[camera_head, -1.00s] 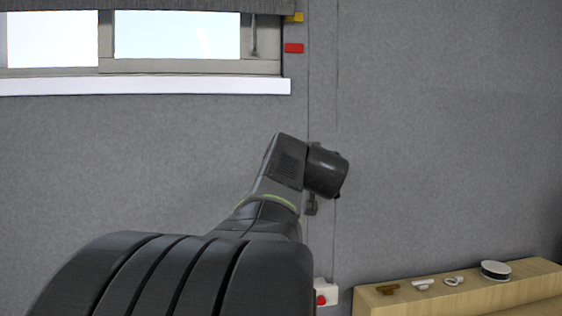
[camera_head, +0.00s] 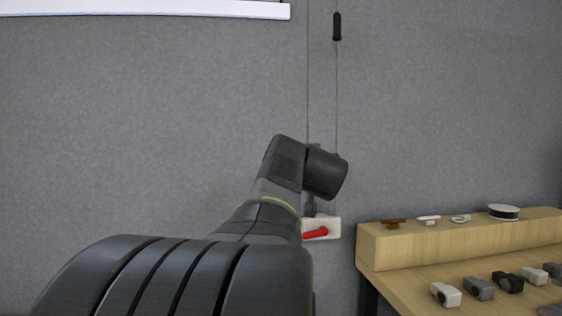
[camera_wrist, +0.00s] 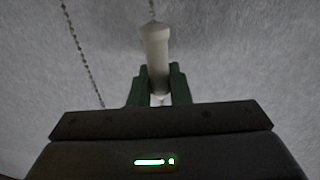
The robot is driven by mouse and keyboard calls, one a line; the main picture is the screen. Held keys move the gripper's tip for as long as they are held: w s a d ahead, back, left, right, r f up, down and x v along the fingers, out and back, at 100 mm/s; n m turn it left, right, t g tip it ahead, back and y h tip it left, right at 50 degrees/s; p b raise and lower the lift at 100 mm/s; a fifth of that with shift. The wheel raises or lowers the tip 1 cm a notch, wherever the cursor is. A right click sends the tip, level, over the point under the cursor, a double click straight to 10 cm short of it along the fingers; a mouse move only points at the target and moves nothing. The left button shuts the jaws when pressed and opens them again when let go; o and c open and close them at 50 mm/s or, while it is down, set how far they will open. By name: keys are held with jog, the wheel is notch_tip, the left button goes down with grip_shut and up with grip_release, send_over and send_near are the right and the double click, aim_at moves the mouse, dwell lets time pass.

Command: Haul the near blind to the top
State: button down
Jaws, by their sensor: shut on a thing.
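My gripper (camera_wrist: 160,72) is shut on a cream cylindrical cord pull (camera_wrist: 155,38), held upright between green fingers in the wrist view. A beaded cord rises from the pull's top. In the head view my arm hides the pull and most of the gripper. Two thin cords (camera_head: 308,85) hang down the wall there, right of the window. The right one carries a black pull (camera_head: 337,26) high up. The blind is out of view now; only the white window sill (camera_head: 150,9) shows at the top left.
A white box with a red lever (camera_head: 315,233) is on the wall just below my wrist. A wooden bench (camera_head: 450,245) at the right bears a raised shelf with small fittings, a spool (camera_head: 503,212) and several small blocks. The wall above the bench is clear.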

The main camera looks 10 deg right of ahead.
notch_tip(320, 180, down, 4)
jog(key=shift+r+b, duration=0.1)
jog(key=shift+b, duration=0.85)
jog(key=c, duration=1.6)
grip_release()
jog(key=shift+c, duration=0.2)
jog(key=shift+r, duration=0.15)
